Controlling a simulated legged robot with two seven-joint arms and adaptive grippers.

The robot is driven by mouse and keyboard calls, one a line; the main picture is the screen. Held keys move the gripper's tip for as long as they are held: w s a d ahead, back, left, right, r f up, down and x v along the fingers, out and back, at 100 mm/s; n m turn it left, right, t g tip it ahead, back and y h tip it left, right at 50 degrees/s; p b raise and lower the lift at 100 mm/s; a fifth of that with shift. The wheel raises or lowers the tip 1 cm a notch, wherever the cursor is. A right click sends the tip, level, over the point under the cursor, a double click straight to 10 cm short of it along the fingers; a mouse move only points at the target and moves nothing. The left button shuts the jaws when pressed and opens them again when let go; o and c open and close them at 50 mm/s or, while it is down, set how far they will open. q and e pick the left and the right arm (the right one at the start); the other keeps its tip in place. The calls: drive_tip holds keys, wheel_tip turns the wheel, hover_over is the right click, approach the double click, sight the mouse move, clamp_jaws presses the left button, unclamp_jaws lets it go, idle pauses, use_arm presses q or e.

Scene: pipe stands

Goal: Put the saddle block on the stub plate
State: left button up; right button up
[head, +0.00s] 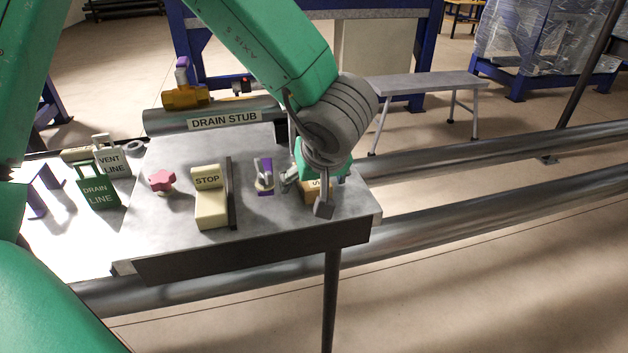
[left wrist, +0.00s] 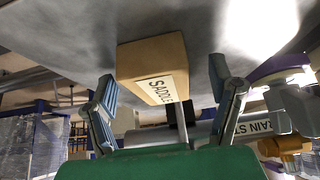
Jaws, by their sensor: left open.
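The saddle block (head: 312,191) is a tan block at the right end of the grey bench top, partly hidden by my left gripper (head: 307,193). In the left wrist view the saddle block (left wrist: 150,58) shows its SADDLE label. The open fingers of my left gripper (left wrist: 163,88) stand on either side of it, with gaps visible. A grey pipe labelled DRAIN STUB (head: 224,119) lies along the back of the bench. I cannot clearly pick out the stub plate. My right gripper is not in view.
A yellow valve (head: 185,96) sits on the pipe. The front bench top is mostly clear.

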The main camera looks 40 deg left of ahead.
use_arm(q)
drive_tip(key=shift+v, duration=3.65)
